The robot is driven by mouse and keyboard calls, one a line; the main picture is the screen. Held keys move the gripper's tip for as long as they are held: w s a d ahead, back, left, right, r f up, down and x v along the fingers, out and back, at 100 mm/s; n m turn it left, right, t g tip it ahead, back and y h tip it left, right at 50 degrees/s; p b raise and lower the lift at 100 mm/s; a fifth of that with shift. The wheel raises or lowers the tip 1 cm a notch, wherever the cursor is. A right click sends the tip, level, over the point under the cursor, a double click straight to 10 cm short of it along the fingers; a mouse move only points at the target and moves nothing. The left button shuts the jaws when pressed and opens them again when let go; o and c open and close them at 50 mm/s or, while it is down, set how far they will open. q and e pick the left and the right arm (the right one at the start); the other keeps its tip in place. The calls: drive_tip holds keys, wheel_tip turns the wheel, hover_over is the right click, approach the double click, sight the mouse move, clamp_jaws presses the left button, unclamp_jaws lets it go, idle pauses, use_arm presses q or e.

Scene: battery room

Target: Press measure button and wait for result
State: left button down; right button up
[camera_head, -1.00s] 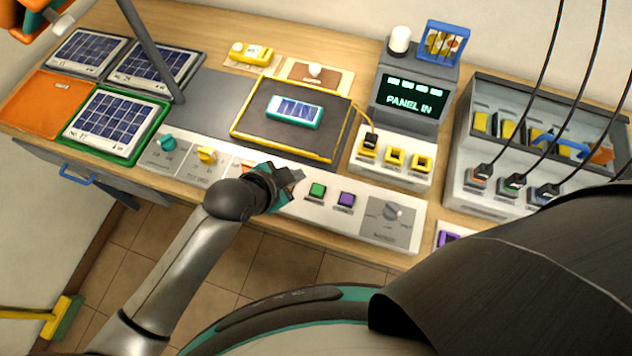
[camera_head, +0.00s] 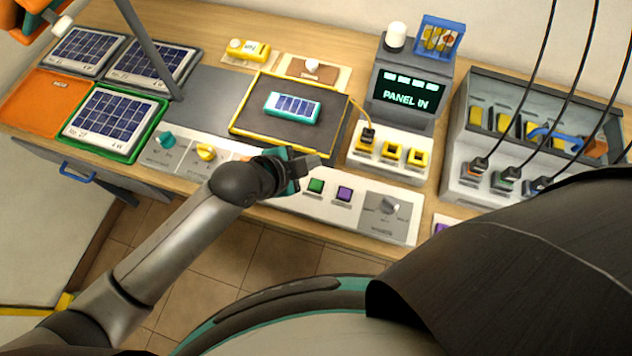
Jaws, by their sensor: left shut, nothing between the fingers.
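A white control strip (camera_head: 365,222) runs along the front of the bench. It carries a green button (camera_head: 316,187) and a purple button (camera_head: 344,194). I cannot read which one is for measuring. My left gripper (camera_head: 312,162) is shut and empty, above the strip just behind and left of the green button; I see no contact. It hides part of the strip. The tester's screen (camera_head: 407,93) reads "PANEL IN". A small solar panel (camera_head: 293,106) lies on the dark, yellow-edged pad (camera_head: 252,121). My right gripper is not in view.
A teal knob (camera_head: 166,139), a yellow knob (camera_head: 206,151) and a grey dial (camera_head: 389,206) sit on the strip. Yellow sockets (camera_head: 393,153) stand behind it, one with a plug. Cables hang at the right over a grey rack (camera_head: 462,140). Larger panels lie at the left.

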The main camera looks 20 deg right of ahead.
sight(311, 187)
use_arm(q)
wheel_tip(311, 187, down, 8)
drive_tip(key=b, duration=0.7)
drive_tip(key=shift+r, duration=0.2)
drive_tip(key=shift+f+b, duration=0.35)
drive_tip(key=shift+b, duration=0.05)
idle(1.2)
drive_tip(key=shift+f, duration=0.4)
drive_tip(key=shift+f+b, duration=0.3)
drive_tip(key=shift+f, duration=0.1)
idle(0.5)
idle(0.3)
drive_tip(key=shift+r+p, duration=0.8)
drive_tip(key=shift+p, duration=0.15)
drive_tip(key=shift+r, duration=0.1)
